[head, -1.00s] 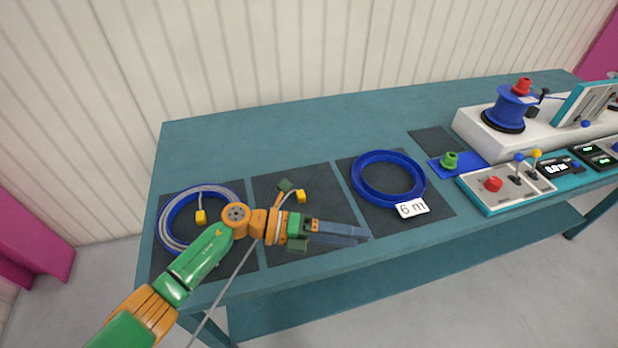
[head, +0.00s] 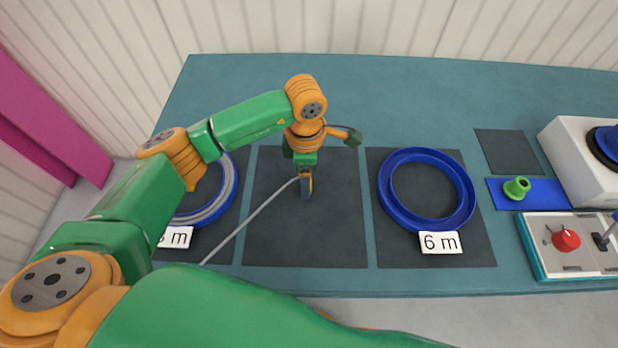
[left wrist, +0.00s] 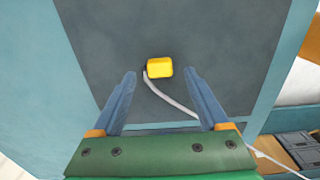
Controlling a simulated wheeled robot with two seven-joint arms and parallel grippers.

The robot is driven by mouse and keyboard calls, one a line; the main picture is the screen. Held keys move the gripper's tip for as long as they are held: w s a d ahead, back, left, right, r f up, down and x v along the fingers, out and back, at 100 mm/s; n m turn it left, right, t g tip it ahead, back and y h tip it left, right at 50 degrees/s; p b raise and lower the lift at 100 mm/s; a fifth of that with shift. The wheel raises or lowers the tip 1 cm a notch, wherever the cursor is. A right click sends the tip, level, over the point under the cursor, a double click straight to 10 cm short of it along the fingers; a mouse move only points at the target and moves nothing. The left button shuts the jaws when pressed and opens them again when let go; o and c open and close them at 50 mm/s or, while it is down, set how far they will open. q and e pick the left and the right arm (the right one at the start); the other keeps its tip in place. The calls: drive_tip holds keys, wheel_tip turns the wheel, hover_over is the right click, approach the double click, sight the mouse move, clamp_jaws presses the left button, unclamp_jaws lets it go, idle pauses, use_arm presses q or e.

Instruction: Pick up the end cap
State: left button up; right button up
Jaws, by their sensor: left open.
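The end cap, a small yellow block on the end of a grey cable, lies on the dark middle mat in the left wrist view (left wrist: 160,67). It sits about midway between my two blue fingertips, at tip level in the picture; I cannot tell the height gap. My left gripper (head: 306,192) is open and points down over the middle mat in the head view, where it hides the cap. The grey cable (head: 250,218) runs from under the gripper to the lower left. My right gripper is not in view.
A blue ring labelled 6 m (head: 466,212) lies on the right mat. Another blue ring with grey cable (head: 228,190) lies on the left mat, partly behind my arm. A green plug-like piece (head: 517,187) stands on a blue pad. A control panel (head: 570,262) is at the right.

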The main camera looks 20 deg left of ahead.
use_arm(q)
wheel_tip(320, 180, down, 2)
drive_tip(key=shift+s+f, duration=0.1)
drive_tip(key=shift+f, duration=0.05)
drive_tip(key=shift+w+f, duration=0.15)
drive_tip(key=shift+w, duration=0.05)
clamp_jaws()
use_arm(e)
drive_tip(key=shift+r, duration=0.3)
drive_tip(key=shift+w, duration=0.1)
